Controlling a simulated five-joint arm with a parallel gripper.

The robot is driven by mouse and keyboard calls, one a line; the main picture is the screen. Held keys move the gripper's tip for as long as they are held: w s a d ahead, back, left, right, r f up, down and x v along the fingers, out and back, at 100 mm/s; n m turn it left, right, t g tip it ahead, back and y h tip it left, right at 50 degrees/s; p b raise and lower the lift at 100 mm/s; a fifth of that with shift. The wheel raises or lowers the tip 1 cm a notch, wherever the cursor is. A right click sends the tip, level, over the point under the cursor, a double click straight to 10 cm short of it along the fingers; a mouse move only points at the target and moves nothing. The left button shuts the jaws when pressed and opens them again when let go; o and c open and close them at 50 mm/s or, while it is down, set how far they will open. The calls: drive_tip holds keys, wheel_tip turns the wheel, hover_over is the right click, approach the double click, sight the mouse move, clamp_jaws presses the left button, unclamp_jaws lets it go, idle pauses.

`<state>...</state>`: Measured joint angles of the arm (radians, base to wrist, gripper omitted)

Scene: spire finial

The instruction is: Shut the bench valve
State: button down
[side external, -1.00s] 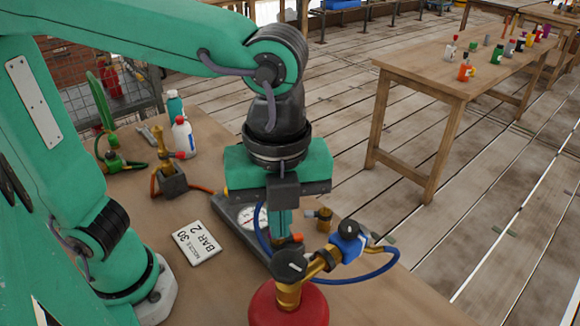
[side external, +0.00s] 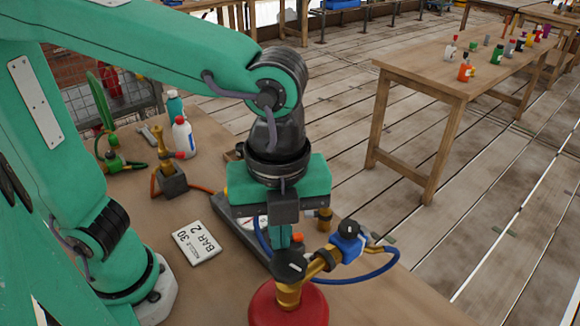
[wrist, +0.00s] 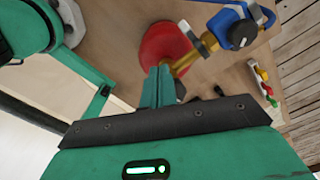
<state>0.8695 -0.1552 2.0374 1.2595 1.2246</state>
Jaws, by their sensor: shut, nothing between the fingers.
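A red cylinder (side external: 288,305) stands at the front of the bench with brass fittings (side external: 318,265) and a black round knob (side external: 291,265) on top. A blue regulator block (side external: 347,243) with a black knob joins the brass at the right; a blue hose runs from this assembly. I cannot tell which fitting is the bench valve. My gripper (side external: 280,240) points down just behind the black knob, fingers shut and empty; its tips are partly hidden. In the wrist view the shut fingers (wrist: 158,84) lie over the near edge of the red cylinder (wrist: 163,44); contact is unclear.
A dark-framed gauge tray (side external: 240,235) lies beneath my gripper. A brass torch on a block (side external: 172,180), a white bottle (side external: 183,138) and a green-handled tool (side external: 115,158) stand farther back. Another table is at right.

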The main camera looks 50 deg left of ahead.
drive_tip(key=shift+d, duration=0.2)
idle(0.3)
drive_tip(key=shift+w+d, duration=0.15)
drive_tip(key=shift+w, duration=0.05)
idle(0.4)
drive_tip(key=shift+w+a, duration=0.2)
drive_tip(key=shift+a, duration=0.15)
drive_tip(key=shift+r, duration=0.1)
drive_tip(key=shift+r, duration=2.9)
drive_tip(key=shift+a, duration=0.1)
